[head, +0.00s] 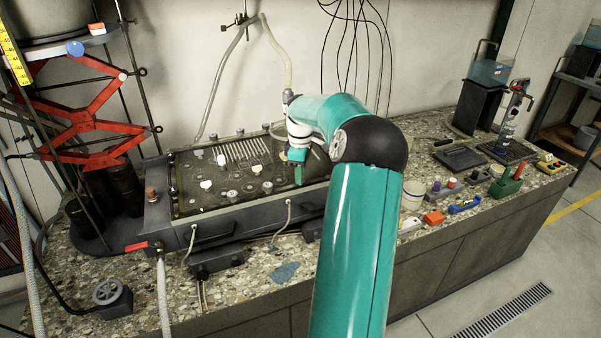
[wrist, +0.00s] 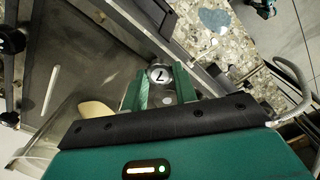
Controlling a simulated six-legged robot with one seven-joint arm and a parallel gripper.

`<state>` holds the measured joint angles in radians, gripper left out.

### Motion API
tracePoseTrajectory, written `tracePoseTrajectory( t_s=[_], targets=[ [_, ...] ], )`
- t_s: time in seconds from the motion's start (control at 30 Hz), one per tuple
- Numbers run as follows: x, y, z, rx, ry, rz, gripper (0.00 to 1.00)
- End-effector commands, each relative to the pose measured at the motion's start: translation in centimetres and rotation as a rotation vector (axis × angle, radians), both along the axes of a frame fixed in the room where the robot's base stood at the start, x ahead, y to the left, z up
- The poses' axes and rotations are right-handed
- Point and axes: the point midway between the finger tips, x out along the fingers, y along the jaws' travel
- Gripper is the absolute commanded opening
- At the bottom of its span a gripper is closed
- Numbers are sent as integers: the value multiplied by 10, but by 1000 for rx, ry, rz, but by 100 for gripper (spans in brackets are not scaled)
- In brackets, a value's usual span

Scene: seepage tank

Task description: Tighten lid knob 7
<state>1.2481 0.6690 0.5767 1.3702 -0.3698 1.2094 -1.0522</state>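Lid knob 7 (wrist: 160,74), a round metal knob with a black 7 on its pale top, shows in the wrist view. My gripper (wrist: 161,84) has its two green fingers on either side of this knob, which about fills the gap between them. I cannot tell whether the fingers press on it. In the head view my gripper (head: 298,176) points down at the right part of the dark tank lid (head: 210,205), and knob 7 cannot be made out there.
Other lid knobs (head: 232,195) stand on the tank lid. A pale hose (head: 289,70) rises behind my wrist. Small dark boxes (head: 216,261) sit before the tank.

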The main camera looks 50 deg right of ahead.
Motion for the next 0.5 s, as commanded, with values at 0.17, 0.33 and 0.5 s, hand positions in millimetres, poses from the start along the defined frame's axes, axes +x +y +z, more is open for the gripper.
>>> tracePoseTrajectory(
  t_s=[0.17,0.33,0.5],
  targets=[
    [0,0,0,-1,0,-4,6],
    [0,0,0,-1,0,-39,6],
    [1,0,1,-2,0,-118,6]
  ],
)
